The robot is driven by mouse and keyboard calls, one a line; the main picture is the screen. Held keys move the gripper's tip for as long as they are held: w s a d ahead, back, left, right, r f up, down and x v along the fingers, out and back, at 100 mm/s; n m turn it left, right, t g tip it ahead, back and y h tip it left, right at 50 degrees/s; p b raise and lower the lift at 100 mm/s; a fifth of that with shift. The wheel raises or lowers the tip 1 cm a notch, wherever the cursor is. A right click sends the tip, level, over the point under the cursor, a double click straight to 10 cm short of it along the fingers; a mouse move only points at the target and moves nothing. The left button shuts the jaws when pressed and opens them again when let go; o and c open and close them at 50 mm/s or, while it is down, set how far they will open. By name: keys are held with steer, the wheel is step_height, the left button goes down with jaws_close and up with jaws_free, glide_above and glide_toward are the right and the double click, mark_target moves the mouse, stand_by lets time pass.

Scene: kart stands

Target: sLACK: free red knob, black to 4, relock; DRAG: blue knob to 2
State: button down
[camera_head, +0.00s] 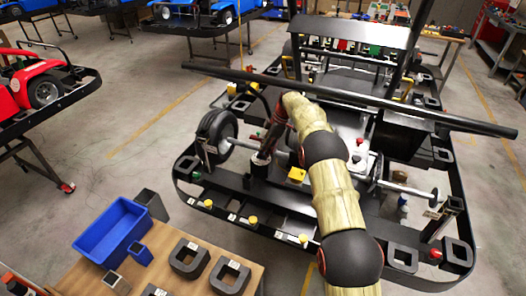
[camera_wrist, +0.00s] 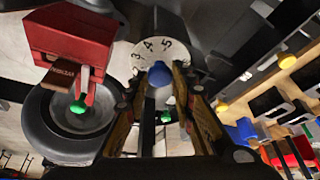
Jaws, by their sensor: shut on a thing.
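A blue knob (camera_wrist: 159,72) shows between my fingertips in the wrist view. It stands in front of a round pale dial (camera_wrist: 158,42) marked with numbers, of which 3, 4 and 5 can be read. My gripper (camera_wrist: 162,88) is shut on the blue knob, one finger on each side. In the head view my gripper (camera_head: 263,152) reaches down at the kart, right of its left wheel, and the knob is hidden there. A red box-shaped part (camera_wrist: 70,42) with a brown lettered tag (camera_wrist: 62,72) is at upper left in the wrist view. I cannot identify the red or black knob.
A black wheel (camera_wrist: 62,120) is close on the left in the wrist view. A long dark bar (camera_head: 400,112) crosses above the kart (camera_head: 300,225). A wooden table (camera_head: 180,268) with a blue bin (camera_head: 112,228) stands at lower left. Floor is free between table and kart.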

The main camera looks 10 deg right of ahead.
steer(key=c, duration=1.6)
jaws_free()
steer(key=shift+o, duration=0.5)
steer(key=shift+m, duration=0.3)
